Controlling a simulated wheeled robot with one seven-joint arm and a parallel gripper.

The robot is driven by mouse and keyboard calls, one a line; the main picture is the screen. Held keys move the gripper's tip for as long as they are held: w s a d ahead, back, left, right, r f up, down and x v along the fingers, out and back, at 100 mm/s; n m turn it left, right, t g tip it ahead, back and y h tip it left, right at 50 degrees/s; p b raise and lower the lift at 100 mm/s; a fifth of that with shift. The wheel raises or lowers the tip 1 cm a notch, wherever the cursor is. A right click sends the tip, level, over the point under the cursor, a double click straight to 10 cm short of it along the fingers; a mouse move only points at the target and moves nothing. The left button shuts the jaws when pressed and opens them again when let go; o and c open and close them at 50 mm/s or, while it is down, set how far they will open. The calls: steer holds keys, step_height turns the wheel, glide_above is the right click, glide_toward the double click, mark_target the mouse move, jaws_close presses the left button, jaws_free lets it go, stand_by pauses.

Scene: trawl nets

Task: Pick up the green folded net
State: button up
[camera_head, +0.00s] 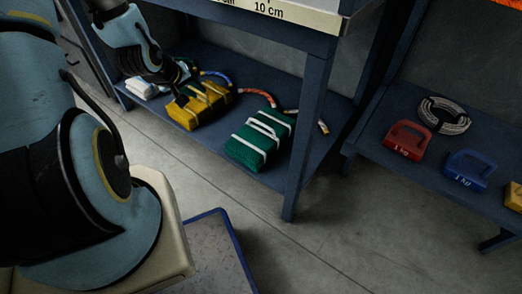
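My gripper (183,98) is over the left part of the yellow net, apart from the green net. Its dark fingertips are small and partly lost against the yellow net. I cannot tell whether they are open, or whether they touch it.
A white bundle (142,87) lies at the shelf's left end. A blue post (307,150) stands just right of the green net, and the upper shelf edge (270,12) overhangs. Red (407,139) and blue (470,168) weights and a grey coil (443,115) sit on the right shelf.

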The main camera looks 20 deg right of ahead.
steer(key=s+d+f+n+t+h+b, duration=0.1)
steer(key=d+f+n+h+b, duration=0.1)
steer(key=d+f+b, duration=0.2)
steer(key=s+d+f+n+h+b, duration=0.1)
steer(key=d+f+h+b, duration=0.1)
steer(key=d+f+b, duration=0.3)
steer(key=s+d+f+n+t+h+b, duration=0.1)
steer(key=d+f+n+h+b, duration=0.1)
steer(key=f+b, duration=0.7)
steer(key=shift+d+f+n+t+h+b, duration=0.15)
steer(key=shift+d+f+h, duration=0.15)
steer(key=shift+d+f, duration=0.5)
steer(key=shift+d+f+n+t+h+b, duration=0.15)
steer(key=shift+d+f+h, duration=0.25)
steer(key=shift+f, duration=0.6)
steer(key=shift+s+d+f+n+h+b, duration=0.1)
steer(key=shift+d+f+n+h+b, duration=0.2)
steer(key=shift+d+n+b, duration=0.25)
steer(key=b, duration=0.2)
glide_toward(265, 120)
steer(key=d, duration=0.1)
steer(key=d+r, duration=0.1)
steer(key=shift+s+d+r+t, duration=0.3)
steer(key=shift+s+d+t, duration=0.1)
steer(key=b+x, duration=0.3)
steer(key=x, duration=0.2)
steer(key=shift+w, duration=0.1)
steer(key=shift+c, duration=0.4)
jaws_close()
